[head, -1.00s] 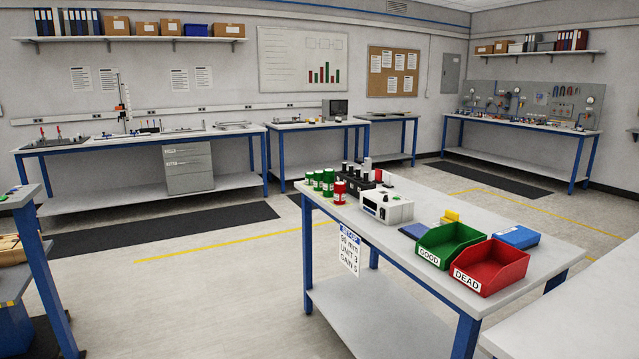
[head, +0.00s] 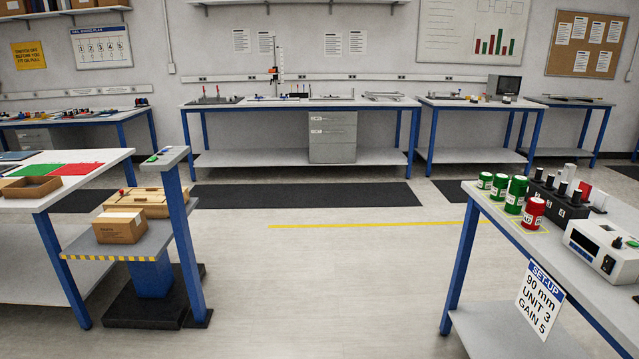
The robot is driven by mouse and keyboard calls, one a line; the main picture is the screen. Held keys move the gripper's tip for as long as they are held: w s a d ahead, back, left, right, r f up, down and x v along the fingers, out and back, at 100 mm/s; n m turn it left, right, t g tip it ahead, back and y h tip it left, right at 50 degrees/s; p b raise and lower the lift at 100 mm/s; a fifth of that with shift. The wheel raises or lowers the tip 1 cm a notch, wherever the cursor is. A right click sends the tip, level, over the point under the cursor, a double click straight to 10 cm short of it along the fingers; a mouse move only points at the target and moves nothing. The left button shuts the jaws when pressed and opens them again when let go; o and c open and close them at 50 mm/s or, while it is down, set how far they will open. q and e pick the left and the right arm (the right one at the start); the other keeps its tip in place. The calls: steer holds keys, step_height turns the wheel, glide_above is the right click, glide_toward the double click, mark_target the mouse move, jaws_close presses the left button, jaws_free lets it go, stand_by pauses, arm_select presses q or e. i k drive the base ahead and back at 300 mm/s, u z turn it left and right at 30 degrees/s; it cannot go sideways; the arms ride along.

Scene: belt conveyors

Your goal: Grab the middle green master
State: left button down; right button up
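In the head view, several green cylinders with white labels stand on the left end of the right-hand table. The farthest green one (head: 485,181) is small, the one in the middle (head: 499,187) stands close beside it, and the nearest and tallest green one (head: 516,195) is to its right. A red labelled cylinder (head: 533,213) stands in front of them. Neither of my grippers shows in the head view.
A black rack (head: 557,197) with dark cylinders and a white instrument box (head: 598,247) stand right of the masters. A set-up sign (head: 538,301) hangs from the table edge. A stand with boxes (head: 120,228) is at left. The middle floor is clear.

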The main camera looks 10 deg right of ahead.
mark_target(501, 185)
steer(key=u, duration=0.4)
steer(key=i, duration=2.5)
steer(key=z, duration=1.2)
steer(key=i, duration=1.4)
steer(key=z, duration=1.2)
